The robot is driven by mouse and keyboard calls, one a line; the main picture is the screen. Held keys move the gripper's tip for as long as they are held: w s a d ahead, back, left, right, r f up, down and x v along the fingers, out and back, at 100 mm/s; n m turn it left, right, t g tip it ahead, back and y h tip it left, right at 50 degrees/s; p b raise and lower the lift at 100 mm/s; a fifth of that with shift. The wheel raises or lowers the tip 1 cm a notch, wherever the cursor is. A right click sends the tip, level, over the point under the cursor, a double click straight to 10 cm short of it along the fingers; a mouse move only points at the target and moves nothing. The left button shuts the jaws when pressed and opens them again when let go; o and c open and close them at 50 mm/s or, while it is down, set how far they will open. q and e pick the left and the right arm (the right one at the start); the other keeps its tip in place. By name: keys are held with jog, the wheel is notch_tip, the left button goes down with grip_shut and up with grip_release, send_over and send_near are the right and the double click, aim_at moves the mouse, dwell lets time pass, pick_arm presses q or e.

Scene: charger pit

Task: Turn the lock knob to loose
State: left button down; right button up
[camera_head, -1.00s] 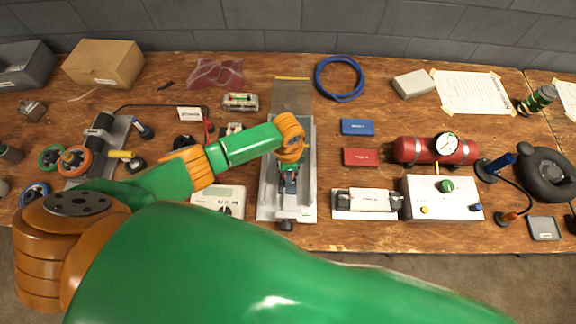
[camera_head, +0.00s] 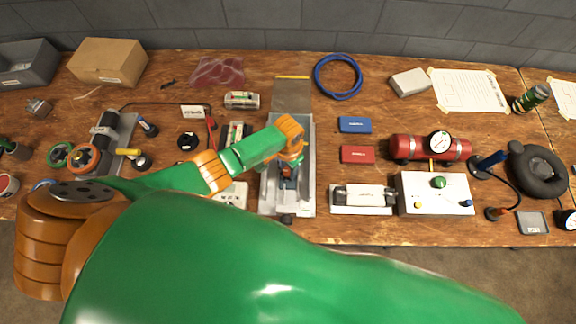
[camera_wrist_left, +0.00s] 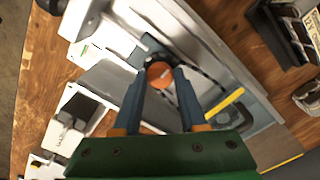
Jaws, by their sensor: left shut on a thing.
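An orange-capped knob (camera_wrist_left: 160,74), which looks like the lock knob, sits on the grey metal tray (camera_head: 305,195). In the left wrist view my left gripper (camera_wrist_left: 158,80) has its two blue fingers on either side of this knob, closed on it. In the head view my left gripper (camera_head: 288,173) points down into the tray and largely hides the knob. Any marking for loose or tight cannot be read. My right gripper is in neither view.
A black knob (camera_head: 287,218) is at the tray's front end. A white meter (camera_head: 232,195) lies left of the tray, partly behind my arm. Blue (camera_head: 355,125) and red (camera_head: 358,154) boxes and a white control box (camera_head: 436,194) stand to the right.

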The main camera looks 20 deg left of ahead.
aim_at(288, 171)
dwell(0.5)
pick_arm(q)
jog(key=shift+c, duration=2.2)
grip_release()
jog(key=shift+r, duration=0.1)
notch_tip(288, 171, up, 7)
jog(key=shift+p, duration=0.6)
